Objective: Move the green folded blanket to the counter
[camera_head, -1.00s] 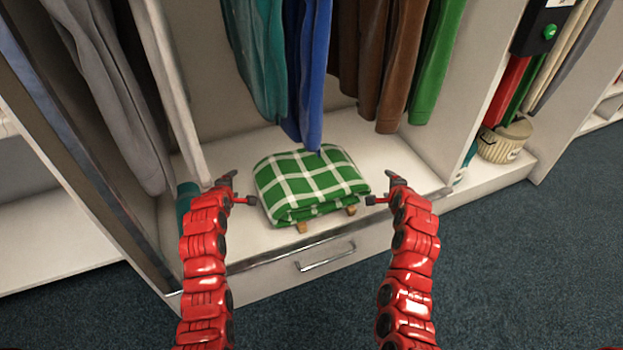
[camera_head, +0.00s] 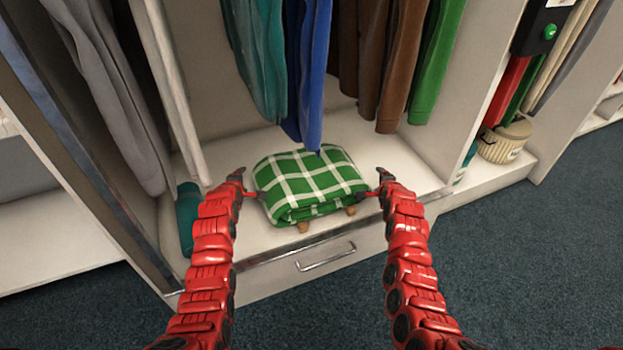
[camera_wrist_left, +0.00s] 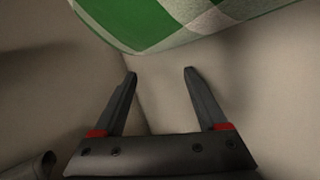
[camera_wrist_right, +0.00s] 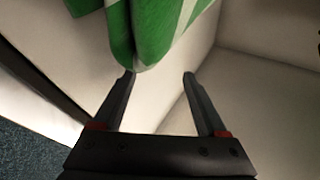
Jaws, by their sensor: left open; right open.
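The green and white checked folded blanket (camera_head: 310,185) lies on the floor of the white wardrobe compartment, above the drawer, resting on small wooden blocks (camera_head: 304,227). My left gripper (camera_head: 257,194) is at its left side, and my right gripper (camera_head: 368,191) is at its right side. Both are open with nothing between their fingers. In the left wrist view the blanket (camera_wrist_left: 180,20) is just beyond the fingertips (camera_wrist_left: 160,73). In the right wrist view the blanket (camera_wrist_right: 150,30) is close to the left fingertip (camera_wrist_right: 160,74); contact cannot be told. I see no counter that I can identify.
Hanging clothes, such as the blue garment (camera_head: 312,70), come down close behind the blanket. The drawer handle (camera_head: 325,257) juts out below. A woven basket (camera_head: 505,142) sits at right. Dark carpet is free at lower right.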

